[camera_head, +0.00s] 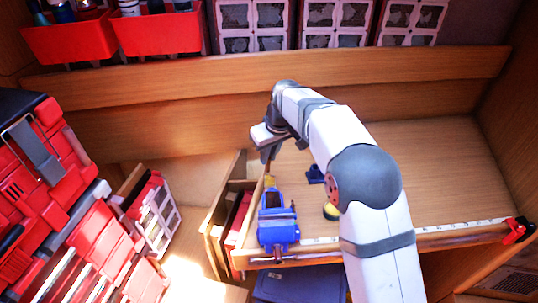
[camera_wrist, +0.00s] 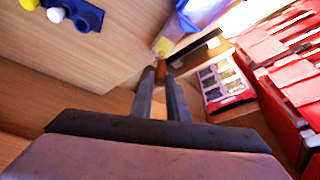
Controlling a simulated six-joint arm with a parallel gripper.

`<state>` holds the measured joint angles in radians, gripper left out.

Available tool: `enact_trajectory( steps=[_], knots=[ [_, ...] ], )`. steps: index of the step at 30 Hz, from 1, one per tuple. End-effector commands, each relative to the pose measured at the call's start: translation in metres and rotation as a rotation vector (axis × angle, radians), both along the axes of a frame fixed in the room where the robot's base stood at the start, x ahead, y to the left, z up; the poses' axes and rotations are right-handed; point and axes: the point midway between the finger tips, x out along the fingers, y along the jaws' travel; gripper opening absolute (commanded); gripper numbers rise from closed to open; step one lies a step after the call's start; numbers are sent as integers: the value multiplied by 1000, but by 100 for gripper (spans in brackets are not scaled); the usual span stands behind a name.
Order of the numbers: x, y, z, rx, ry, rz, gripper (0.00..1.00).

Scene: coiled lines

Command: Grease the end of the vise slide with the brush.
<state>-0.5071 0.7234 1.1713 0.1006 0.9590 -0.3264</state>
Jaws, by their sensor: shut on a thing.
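The blue vise (camera_head: 278,228) sits at the front left corner of the wooden bench. A small yellow piece (camera_head: 269,181) shows at its far end; I cannot tell whether it is part of the slide. My gripper (camera_head: 266,152) is above and beyond that end. In the wrist view my gripper (camera_wrist: 164,78) is shut on a thin brown piece (camera_wrist: 161,69), likely the brush, mostly hidden between the fingers. A yellow patch (camera_wrist: 163,45) shows just past the fingertips, beside part of the blue vise (camera_wrist: 205,14). Contact cannot be told.
A blue holder (camera_head: 315,174) stands on the bench right of the vise; it shows with yellow and white knobs in the wrist view (camera_wrist: 82,12). A yellow-and-dark round thing (camera_head: 331,211) is partly behind my arm. Red cases (camera_head: 75,215) stand left. The bench's right side is clear.

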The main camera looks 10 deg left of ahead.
Motion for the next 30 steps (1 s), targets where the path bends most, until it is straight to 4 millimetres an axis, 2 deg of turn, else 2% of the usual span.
enact_trajectory(
  steps=[30],
  knots=[
    [-11,-10,1,0,0,0,0]
  ],
)
